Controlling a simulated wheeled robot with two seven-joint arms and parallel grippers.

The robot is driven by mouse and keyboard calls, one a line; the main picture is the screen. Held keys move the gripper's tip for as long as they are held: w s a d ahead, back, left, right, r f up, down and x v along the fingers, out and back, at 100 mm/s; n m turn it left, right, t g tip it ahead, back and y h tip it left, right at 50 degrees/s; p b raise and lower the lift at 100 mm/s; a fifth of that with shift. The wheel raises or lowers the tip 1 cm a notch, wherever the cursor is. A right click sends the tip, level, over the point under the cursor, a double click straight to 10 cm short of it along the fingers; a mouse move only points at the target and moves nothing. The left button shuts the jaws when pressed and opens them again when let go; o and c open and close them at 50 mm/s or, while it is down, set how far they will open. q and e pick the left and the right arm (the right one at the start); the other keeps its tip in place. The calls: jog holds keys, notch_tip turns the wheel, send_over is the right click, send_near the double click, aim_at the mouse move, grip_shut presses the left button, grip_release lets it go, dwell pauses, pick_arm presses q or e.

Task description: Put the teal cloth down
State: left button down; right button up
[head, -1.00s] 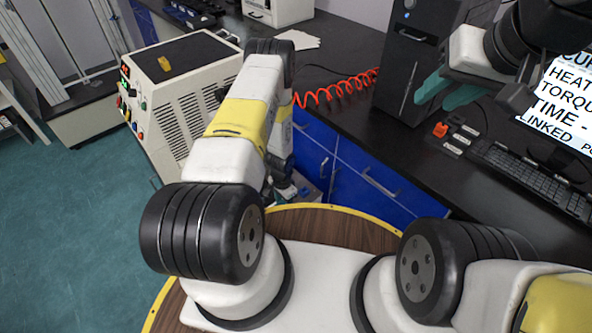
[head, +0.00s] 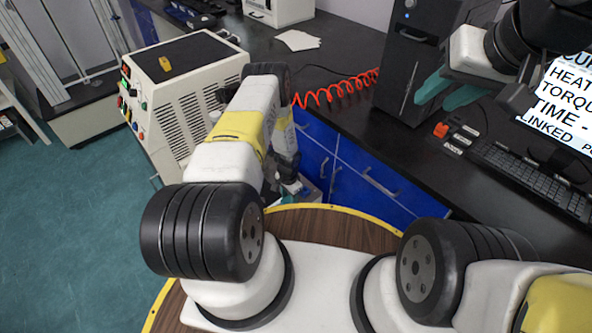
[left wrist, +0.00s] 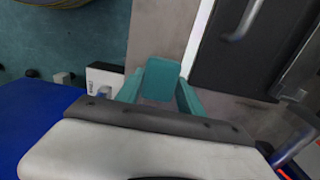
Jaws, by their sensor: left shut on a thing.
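The teal cloth (left wrist: 160,79) is a flat teal patch between the two teal fingers of my left gripper (left wrist: 159,90) in the left wrist view. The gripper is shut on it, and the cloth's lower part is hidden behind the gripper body. In the head view my left gripper (head: 287,190) is small and low beside the blue cabinet, mostly hidden by my own arm; the cloth cannot be told apart there. My right gripper (head: 436,98) is open and empty above the black bench, in front of the computer tower.
A cream machine (head: 187,100) with coloured buttons stands left of my left arm. Blue drawers (head: 365,185) are under the black bench to the right. A red coiled cable (head: 335,93), a black tower (head: 405,60) and a keyboard (head: 530,178) are on the bench. The green floor at left is clear.

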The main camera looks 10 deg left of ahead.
pick_arm(q)
jog(key=c, duration=1)
grip_release()
jog(key=shift+f, duration=0.1)
jog(key=shift+c, duration=0.2)
notch_tip(320, 180, up, 12)
notch_tip(320, 180, up, 35)
jog(key=n+t, duration=0.3)
jog(key=n, duration=0.1)
send_over(289, 199)
jog(key=s+r+n+t+h, duration=0.1)
jog(key=s+r+n+t, duration=0.1)
jog(key=s+r, duration=1.5)
jog(key=s+d+r+n+t+h, duration=0.1)
jog(key=s+d+r, duration=0.1)
jog(key=s+r, duration=0.2)
jog(key=s, duration=0.3)
jog(key=shift+s+d+r, duration=0.15)
jog(key=shift+s+r, duration=0.15)
jog(key=shift+r, duration=0.1)
